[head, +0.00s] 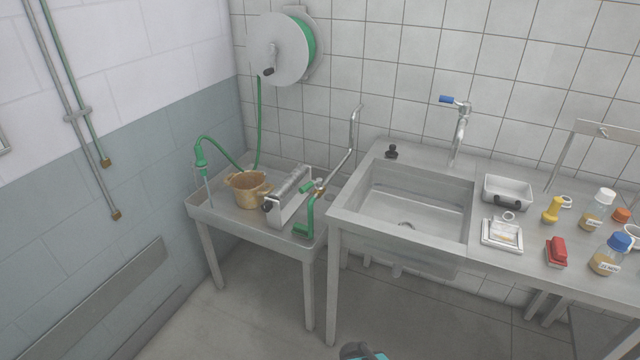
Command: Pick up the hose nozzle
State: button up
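The hose nozzle (200,158) is green with a thin grey lance pointing down. It stands roughly upright at the left rim of the small metal table (262,232). A green hose (222,146) arcs from its top down behind a tan two-handled pot (248,190). I cannot tell how the nozzle is supported. My gripper is not recognisable in the head view. Only a dark and teal piece (362,351) shows at the bottom edge, and I cannot tell what it is.
A metal roller device (290,195) and a green bent handle (309,214) stand right of the pot. A sink (408,208) and cluttered counter (520,275) lie further right. Floor in front is clear.

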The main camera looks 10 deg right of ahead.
aim_at(201, 161)
jog(key=u, duration=0.05)
jog(key=i, duration=0.95)
jog(key=z, duration=0.15)
jog(key=k, duration=0.95)
jog(key=u, duration=0.15)
jog(key=i, duration=0.65)
